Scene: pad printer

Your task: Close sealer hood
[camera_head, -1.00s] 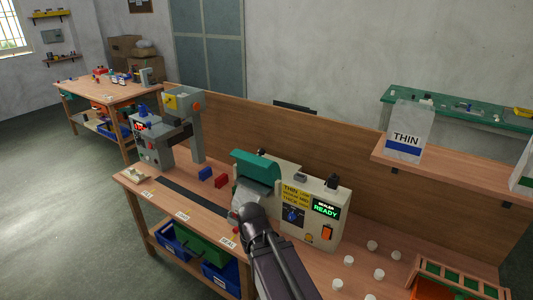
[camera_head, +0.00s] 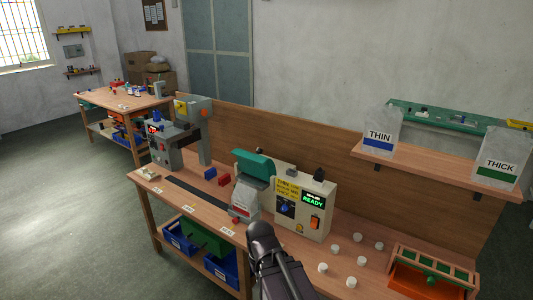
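The sealer (camera_head: 312,222) is a cream box on the bench with a green READY display, a blue knob and an orange switch. Its teal hood (camera_head: 254,162) stands raised and tilted back at the box's left side. A gap shows between the hood and the pale grey lower part (camera_head: 244,203) beneath it. My dark arm (camera_head: 275,262) rises from the bottom edge, and its rounded upper end lies in front of and below the sealer, apart from the hood in the picture. My gripper's fingers do not show.
Red and blue blocks (camera_head: 211,174) lie left of the sealer. Several white caps (camera_head: 336,250) and a wooden rack (camera_head: 455,258) stand to its right. A grey machine (camera_head: 164,150) is farther left. THIN (camera_head: 380,138) and THICK (camera_head: 500,170) bags stand on the shelf.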

